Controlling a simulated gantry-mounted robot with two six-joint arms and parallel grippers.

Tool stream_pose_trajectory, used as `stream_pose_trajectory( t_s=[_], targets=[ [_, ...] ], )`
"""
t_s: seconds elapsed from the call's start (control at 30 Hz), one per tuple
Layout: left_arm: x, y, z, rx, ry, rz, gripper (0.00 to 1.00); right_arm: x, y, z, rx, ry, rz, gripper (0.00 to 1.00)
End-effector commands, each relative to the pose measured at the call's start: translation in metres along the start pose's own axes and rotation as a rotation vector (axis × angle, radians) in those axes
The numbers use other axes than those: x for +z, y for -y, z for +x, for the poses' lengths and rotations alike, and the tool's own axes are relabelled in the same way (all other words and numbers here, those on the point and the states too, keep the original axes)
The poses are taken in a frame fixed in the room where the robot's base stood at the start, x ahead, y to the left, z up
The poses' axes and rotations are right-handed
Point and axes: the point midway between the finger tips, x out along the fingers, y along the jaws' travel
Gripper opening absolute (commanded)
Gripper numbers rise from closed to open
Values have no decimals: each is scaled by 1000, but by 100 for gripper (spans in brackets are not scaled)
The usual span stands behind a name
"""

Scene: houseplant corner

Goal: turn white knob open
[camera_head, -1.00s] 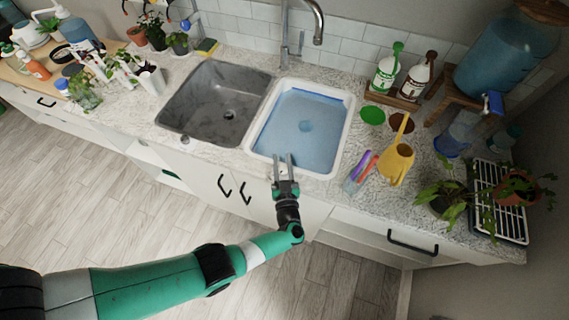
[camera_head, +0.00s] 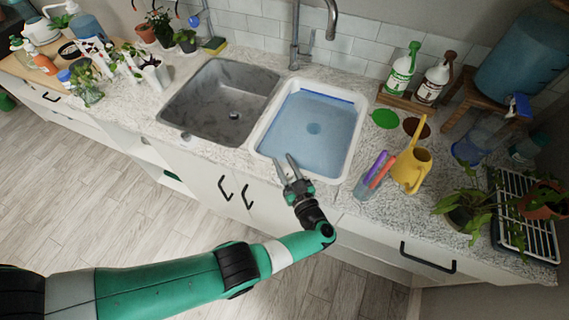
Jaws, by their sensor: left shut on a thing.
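My left gripper (camera_head: 284,163) is at the front rim of the white basin (camera_head: 343,165), over the counter's front edge. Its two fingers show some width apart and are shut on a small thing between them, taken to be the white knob. The thing itself is mostly hidden by the fingers, so its turn cannot be read. The basin holds bluish water, with a darker round drain showing through it. A small pale round piece (camera_head: 186,135) sits at the counter's front edge by the grey sink. My right gripper is not in view.
The empty grey sink (camera_head: 215,100) is left of the basin, with a tall faucet (camera_head: 295,35) behind. A yellow watering can (camera_head: 410,168) and a clear cup of colored sticks (camera_head: 368,185) stand right of the gripper. Cabinet handles (camera_head: 247,196) are below.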

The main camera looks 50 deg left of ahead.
Motion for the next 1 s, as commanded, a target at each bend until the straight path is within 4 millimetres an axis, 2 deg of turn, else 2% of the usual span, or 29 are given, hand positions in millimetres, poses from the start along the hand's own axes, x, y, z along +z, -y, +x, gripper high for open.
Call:
stream_pose_trajectory(
  t_s=[0.1, 0.13, 0.27, 0.53, 0.67, 0.77, 1.0],
  targets=[
    [-2, 0, 0, -1, -4, -3, 0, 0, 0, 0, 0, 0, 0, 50],
    [-2, 0, 0, -1, -4, -3, 43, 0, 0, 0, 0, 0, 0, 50],
    [-2, 0, 0, 0, -3, -2, 66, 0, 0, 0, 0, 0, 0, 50],
    [-1, 0, 0, 0, -2, -1, 68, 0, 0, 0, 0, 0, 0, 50],
    [-1, 0, -8, 1, -2, -1, 68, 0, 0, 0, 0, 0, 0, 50],
    [-1, -1, -25, 4, -3, -1, 68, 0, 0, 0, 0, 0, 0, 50],
    [1, -1, -83, 5, -2, -1, 68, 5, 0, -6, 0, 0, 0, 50]
  ],
)
